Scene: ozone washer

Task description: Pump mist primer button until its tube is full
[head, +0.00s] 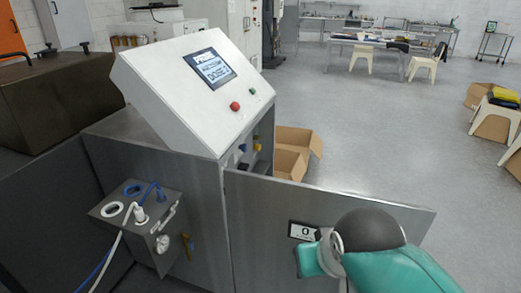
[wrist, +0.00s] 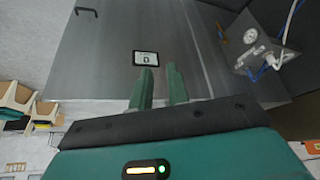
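The washer (head: 190,90) has a sloped white control panel with a lit screen (head: 209,68), a red button (head: 235,106) and a green button (head: 252,91). A steel box (head: 120,208) on its front side carries blue and white tubes and a pale round knob (head: 163,243). The box also shows at the upper right of the wrist view (wrist: 266,50). No part is clearly marked as the mist primer button, and the tube's fill cannot be told. My gripper (wrist: 160,82) is empty, its two fingers apart, facing a grey metal door panel (wrist: 95,60).
A cardboard box (head: 290,160) sits beyond. The floor at right is mostly clear.

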